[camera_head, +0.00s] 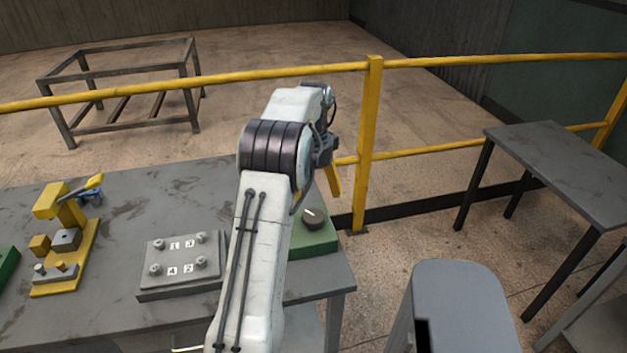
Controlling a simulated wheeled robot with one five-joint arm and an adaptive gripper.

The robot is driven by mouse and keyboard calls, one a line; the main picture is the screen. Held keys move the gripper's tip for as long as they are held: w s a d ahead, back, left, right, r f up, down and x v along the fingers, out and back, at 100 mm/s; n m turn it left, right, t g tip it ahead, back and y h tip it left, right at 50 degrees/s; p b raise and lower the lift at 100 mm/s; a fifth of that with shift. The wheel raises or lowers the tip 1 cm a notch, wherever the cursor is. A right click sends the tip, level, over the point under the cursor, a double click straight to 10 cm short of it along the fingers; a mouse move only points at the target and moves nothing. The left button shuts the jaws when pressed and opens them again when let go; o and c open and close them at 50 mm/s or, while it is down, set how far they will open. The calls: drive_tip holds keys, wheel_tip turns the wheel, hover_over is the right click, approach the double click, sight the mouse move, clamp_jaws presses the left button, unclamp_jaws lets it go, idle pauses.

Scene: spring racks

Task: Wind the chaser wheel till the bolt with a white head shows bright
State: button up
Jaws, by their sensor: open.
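A dark round knob (314,218) with a light pointer mark sits on a green box (318,242) at the right end of the bench; it looks like the chaser wheel. My arm hides the box's left part. A grey plate block (178,289) left of my arm carries several bolts beside labels 1, 3, 4 and 2. All the bolt heads look pale grey; I cannot tell a white one, and none clearly looks bright. My gripper (328,184) is open, above the knob in the picture and apart from it. My wrist partly hides it; one yellow finger shows clearly.
A yellow clamp fixture (82,255) with a blue-and-yellow lever (90,187) stands on the bench (130,206) at left. A yellow rail (367,150) runs behind the bench.

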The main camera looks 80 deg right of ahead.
drive_tip(key=shift+r, duration=1.2)
